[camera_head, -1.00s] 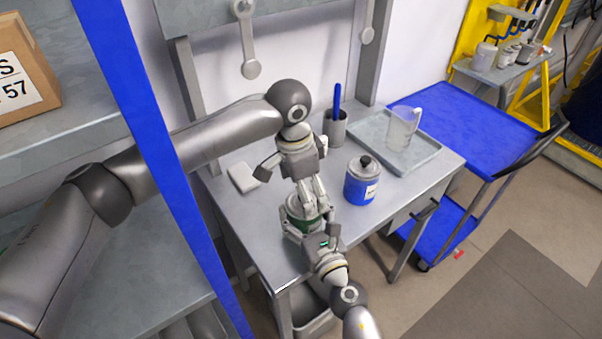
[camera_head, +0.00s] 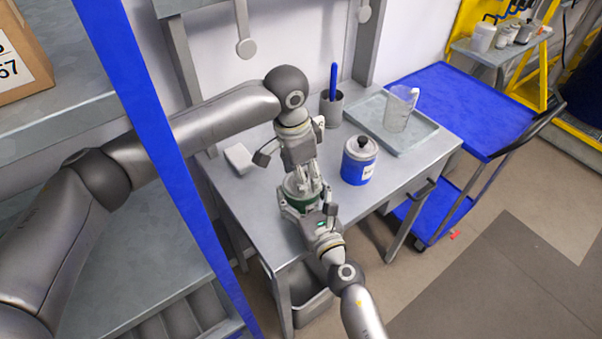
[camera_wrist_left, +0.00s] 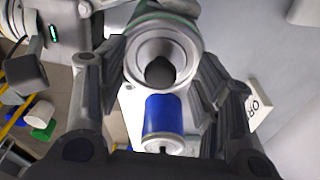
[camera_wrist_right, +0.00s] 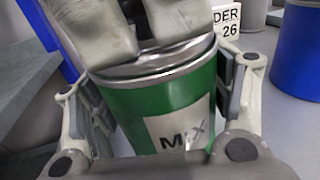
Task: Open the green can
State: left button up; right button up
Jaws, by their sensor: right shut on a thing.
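The green can (camera_head: 296,190) stands at the front of the grey table, partly hidden by both grippers. In the right wrist view the green can (camera_wrist_right: 150,110) has a "MIX" label and a metal lid. My right gripper (camera_head: 306,205) is shut around its side, a finger on each side of the body. My left gripper (camera_head: 308,182) comes from above, its fingertips over the lid. In the left wrist view the lid (camera_wrist_left: 137,60) and its dark knob (camera_wrist_left: 160,73) show between the spread fingers. I cannot tell whether they touch the knob.
A blue can (camera_head: 358,166) with a knobbed lid stands right of the green can. Behind are a grey cup (camera_head: 331,110) with a blue tool and a tray (camera_head: 425,137) with a clear beaker (camera_head: 400,108). A blue post (camera_head: 150,130) crosses the left. A blue cart (camera_head: 470,105) stands right.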

pick_arm(q)
jog(key=shift+a+f, duration=0.2)
jog(key=shift+f, duration=0.3)
grip_shut()
pick_arm(e)
jog(key=shift+a+r, duration=0.1)
jog(key=shift+r, duration=0.05)
jog(key=shift+s, duration=0.1)
pick_arm(q)
jog(key=shift+r, duration=0.6)
jog(key=shift+w+a, duration=0.1)
jog(key=shift+a, duration=0.05)
pick_arm(e)
jog(key=shift+w, duration=0.2)
pick_arm(q)
jog(key=shift+r, duration=0.2)
pick_arm(e)
jog(key=shift+d, duration=0.3)
pick_arm(q)
jog(key=shift+d+r, duration=0.25)
jog(key=shift+r, duration=0.8)
pick_arm(e)
jog(key=shift+a, duration=0.2)
